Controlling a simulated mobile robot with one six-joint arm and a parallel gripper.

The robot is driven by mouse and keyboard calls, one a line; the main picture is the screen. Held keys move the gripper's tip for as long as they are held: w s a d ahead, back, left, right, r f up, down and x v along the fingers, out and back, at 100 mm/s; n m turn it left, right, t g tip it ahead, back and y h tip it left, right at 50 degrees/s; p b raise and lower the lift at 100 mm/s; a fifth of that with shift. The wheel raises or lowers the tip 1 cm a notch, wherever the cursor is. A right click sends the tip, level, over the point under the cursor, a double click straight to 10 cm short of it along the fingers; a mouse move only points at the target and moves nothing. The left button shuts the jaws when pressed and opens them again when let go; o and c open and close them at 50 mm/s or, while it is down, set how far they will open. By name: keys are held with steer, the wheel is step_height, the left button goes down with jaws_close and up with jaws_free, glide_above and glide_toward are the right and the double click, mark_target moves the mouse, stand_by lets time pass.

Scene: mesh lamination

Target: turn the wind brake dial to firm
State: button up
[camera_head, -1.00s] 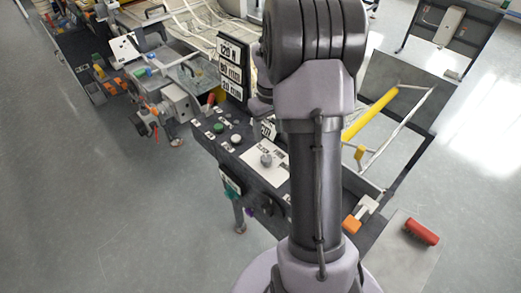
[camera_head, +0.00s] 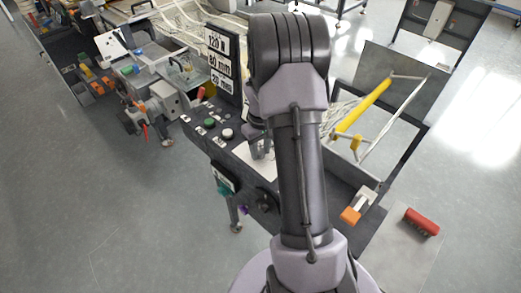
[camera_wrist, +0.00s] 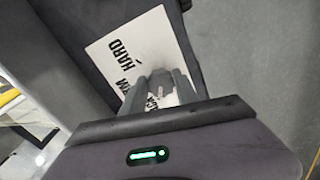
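The wind brake dial (camera_wrist: 160,89) is a small grey knob on a white label plate (camera_wrist: 122,52) in the wrist view. The plate reads HARD, with a partly covered word ending in RM and another cut-off word nearer my gripper. The dial's pointing direction is too blurred to tell. My gripper (camera_wrist: 162,88) has its two fingers apart, one on each side of the dial; I cannot tell whether they touch it. In the head view my gripper (camera_head: 262,147) is over the plate (camera_head: 242,152) and hides the dial.
A green button (camera_head: 209,122) and a white button (camera_head: 227,134) sit on the dark console left of the plate. A sign (camera_head: 220,62) stands behind them. A yellow bar (camera_head: 363,105) and an orange-handled lever (camera_head: 352,214) are to the right, with a red roller (camera_head: 421,222) beyond.

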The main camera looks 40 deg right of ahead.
jaws_close()
steer(key=m+b, duration=0.1)
steer(key=m, duration=0.4)
steer(key=shift+w+a+m, duration=0.1)
steer(key=shift+m, duration=0.3)
steer(key=m+b, duration=0.1)
steer(key=m, duration=0.4)
steer(key=shift+w+a+m, duration=0.1)
steer(key=shift+m, duration=0.6)
steer(key=o, duration=0.7)
jaws_free()
